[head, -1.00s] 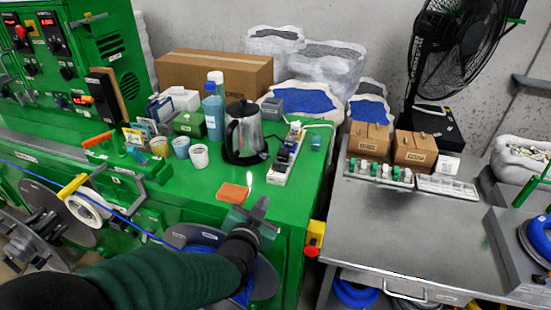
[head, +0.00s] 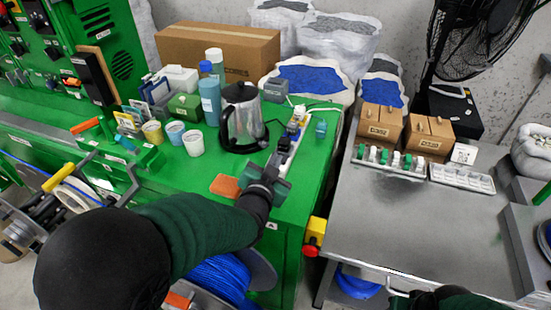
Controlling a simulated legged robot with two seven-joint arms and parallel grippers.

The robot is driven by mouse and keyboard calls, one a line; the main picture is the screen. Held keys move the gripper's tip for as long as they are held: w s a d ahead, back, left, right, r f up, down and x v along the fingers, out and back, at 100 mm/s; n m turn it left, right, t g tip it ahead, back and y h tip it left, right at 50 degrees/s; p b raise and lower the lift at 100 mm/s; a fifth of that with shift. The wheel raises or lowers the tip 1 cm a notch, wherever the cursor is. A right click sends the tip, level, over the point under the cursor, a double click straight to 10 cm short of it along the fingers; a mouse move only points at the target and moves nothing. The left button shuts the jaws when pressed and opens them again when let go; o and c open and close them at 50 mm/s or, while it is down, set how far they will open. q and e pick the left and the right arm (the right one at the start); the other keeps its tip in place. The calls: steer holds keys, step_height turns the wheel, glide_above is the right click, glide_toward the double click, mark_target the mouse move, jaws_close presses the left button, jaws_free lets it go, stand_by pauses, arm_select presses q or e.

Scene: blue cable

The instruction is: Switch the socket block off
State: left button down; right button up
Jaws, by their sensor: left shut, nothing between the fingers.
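The white socket block (head: 292,141) lies lengthwise on the green bench, right of the kettle, with dark plugs in it and a cable at its far end. My left gripper (head: 269,168) is shut and empty at the near end of the block. It covers that end, so I cannot tell whether it touches the block, and the switch is not clear to me.
The kettle (head: 242,118) stands close left of the block. An orange sponge-like piece (head: 225,186) lies left of my gripper. A small blue-grey item (head: 321,129) stands right of the block. A red-and-yellow emergency button (head: 314,236) is on the bench's front corner.

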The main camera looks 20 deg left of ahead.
arm_select(q)
steer(key=x, duration=0.5)
steer(key=shift+w+a, duration=0.1)
steer(key=shift+w, duration=0.25)
steer(key=f, duration=0.1)
steer(key=a+f, duration=0.1)
steer(key=f, duration=0.1)
steer(key=shift+w+a+f, duration=0.3)
steer(key=shift+f, duration=0.15)
